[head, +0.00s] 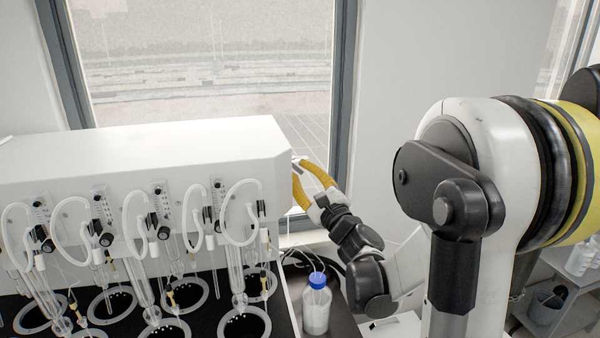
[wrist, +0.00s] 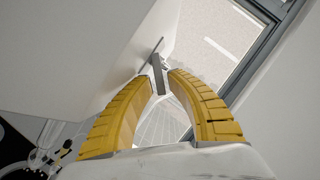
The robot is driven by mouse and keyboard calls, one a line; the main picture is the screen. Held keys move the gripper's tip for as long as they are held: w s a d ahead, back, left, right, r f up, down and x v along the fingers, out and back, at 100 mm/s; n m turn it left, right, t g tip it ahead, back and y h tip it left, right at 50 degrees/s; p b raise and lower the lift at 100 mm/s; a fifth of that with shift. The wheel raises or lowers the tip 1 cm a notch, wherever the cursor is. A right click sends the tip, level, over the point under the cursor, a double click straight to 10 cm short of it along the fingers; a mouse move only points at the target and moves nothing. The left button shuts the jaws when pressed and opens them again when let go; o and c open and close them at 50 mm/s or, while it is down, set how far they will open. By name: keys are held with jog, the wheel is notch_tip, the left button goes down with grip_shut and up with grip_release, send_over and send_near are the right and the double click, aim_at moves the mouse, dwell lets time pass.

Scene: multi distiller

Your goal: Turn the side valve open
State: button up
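The side valve shows in the wrist view as a thin grey handle (wrist: 159,74) on a short stem, sticking out from the white side wall of the distiller (head: 150,150). My gripper (head: 297,174) has two yellow curved fingers and reaches to the distiller's right side. In the wrist view, my gripper (wrist: 160,78) has its fingertips on either side of the handle, with narrow gaps. Contact with the handle is not clear. In the head view, the fingers mostly cover the valve.
A bottle with a blue cap (head: 317,304) stands below my gripper, right of the distiller. The window frame (head: 343,110) and wall are behind. Glass tubes and white hoses (head: 240,212) line the distiller's front. A shelf (head: 560,300) stands at the far right.

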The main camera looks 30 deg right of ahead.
grip_shut()
jog(key=shift+s+d+r+n+g+y+p, duration=0.1)
jog(key=shift+d+r+n+g+y+p, duration=0.3)
jog(key=shift+n, duration=1.25)
jog(key=shift+s+a+r+n+g+y+p, duration=0.15)
jog(key=shift+r+n+g+p, duration=0.6)
jog(key=shift+n, duration=0.85)
jog(key=shift+w+d+r+n+g+y+p, duration=0.15)
jog(key=shift+d+n+g+y+p, duration=0.45)
jog(key=shift+n, duration=1.05)
jog(key=shift+a+h, duration=0.25)
jog(key=shift+a, duration=0.05)
grip_release()
